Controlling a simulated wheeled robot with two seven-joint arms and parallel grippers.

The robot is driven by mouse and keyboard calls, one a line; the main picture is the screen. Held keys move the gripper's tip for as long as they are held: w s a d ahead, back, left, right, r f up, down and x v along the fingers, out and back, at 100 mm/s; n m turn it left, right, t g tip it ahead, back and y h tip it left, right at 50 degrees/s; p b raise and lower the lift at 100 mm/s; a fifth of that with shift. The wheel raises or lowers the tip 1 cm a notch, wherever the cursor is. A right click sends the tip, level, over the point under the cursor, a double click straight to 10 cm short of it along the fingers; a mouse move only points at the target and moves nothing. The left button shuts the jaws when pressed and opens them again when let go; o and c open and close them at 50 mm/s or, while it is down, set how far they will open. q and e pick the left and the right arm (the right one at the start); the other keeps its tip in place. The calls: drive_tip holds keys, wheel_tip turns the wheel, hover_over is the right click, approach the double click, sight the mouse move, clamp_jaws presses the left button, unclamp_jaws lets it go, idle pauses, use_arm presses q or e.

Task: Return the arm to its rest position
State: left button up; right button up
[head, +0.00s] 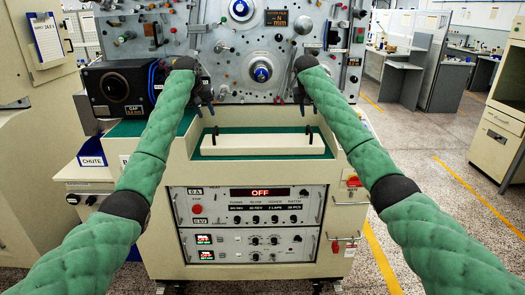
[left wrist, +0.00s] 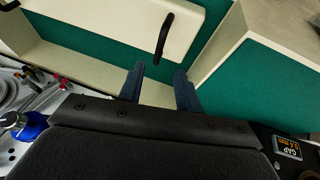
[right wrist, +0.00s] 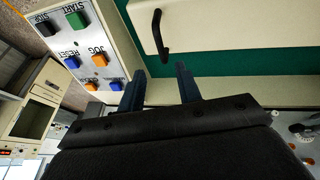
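My left gripper (head: 205,107) hangs in front of the machine panel, above the left end of a cream box with black handles (head: 262,145). In the left wrist view its two dark fingers (left wrist: 158,83) stand apart with nothing between them; one black handle (left wrist: 163,38) lies beyond them. My right gripper (head: 307,104) hangs above the right end of the same box. In the right wrist view its fingers (right wrist: 160,82) are also apart and empty, with the other handle (right wrist: 159,35) beyond them. Both grippers look clear of the handles.
The box lies on a green surface of the cream machine. The machine panel (head: 262,72) with spindles and knobs stands close behind both grippers. A black gap unit (head: 117,88) is at the left. Push buttons (right wrist: 88,45) sit beside my right gripper. Open floor lies to the right.

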drive_tip(key=shift+w, duration=0.1)
